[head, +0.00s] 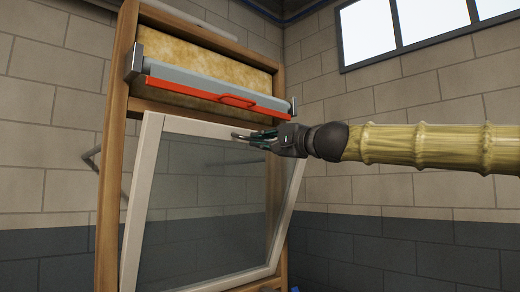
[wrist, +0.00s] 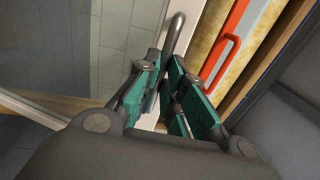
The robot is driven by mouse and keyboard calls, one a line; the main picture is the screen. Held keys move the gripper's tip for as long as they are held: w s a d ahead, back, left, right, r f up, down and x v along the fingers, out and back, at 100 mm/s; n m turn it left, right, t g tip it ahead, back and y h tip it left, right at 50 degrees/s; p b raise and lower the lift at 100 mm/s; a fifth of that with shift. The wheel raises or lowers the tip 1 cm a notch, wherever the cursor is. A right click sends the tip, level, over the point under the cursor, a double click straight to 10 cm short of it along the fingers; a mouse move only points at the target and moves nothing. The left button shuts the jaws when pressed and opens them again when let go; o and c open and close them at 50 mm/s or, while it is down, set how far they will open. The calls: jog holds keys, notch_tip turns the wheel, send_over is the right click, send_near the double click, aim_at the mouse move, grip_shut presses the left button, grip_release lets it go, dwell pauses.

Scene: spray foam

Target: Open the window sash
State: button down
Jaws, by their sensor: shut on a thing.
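The window sash (head: 155,150) is a white frame around a glass pane (head: 205,205), set in a wooden surround. It stands tilted, its top leaning out from the surround. A grey metal handle (wrist: 174,32) is at its top rail. My gripper (head: 254,137) reaches in from the right at the top rail. In the wrist view, the green-padded fingers of my gripper (wrist: 172,98) are closed around the handle. The fingers hide part of the handle.
Above the sash, a grey bar with a red strip and red handle (head: 205,90) crosses the wooden surround (head: 112,190). Yellow foam-like material (head: 200,58) fills the space above it. Block walls (head: 430,190) stand behind. A high window (head: 420,25) is at upper right.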

jog(key=shift+s+d+f, duration=0.2)
dwell(0.3)
jog(key=c, duration=1.8)
grip_release()
jog(key=v, duration=1.2)
jog(key=shift+f, duration=0.1)
jog(key=shift+w+f, duration=0.1)
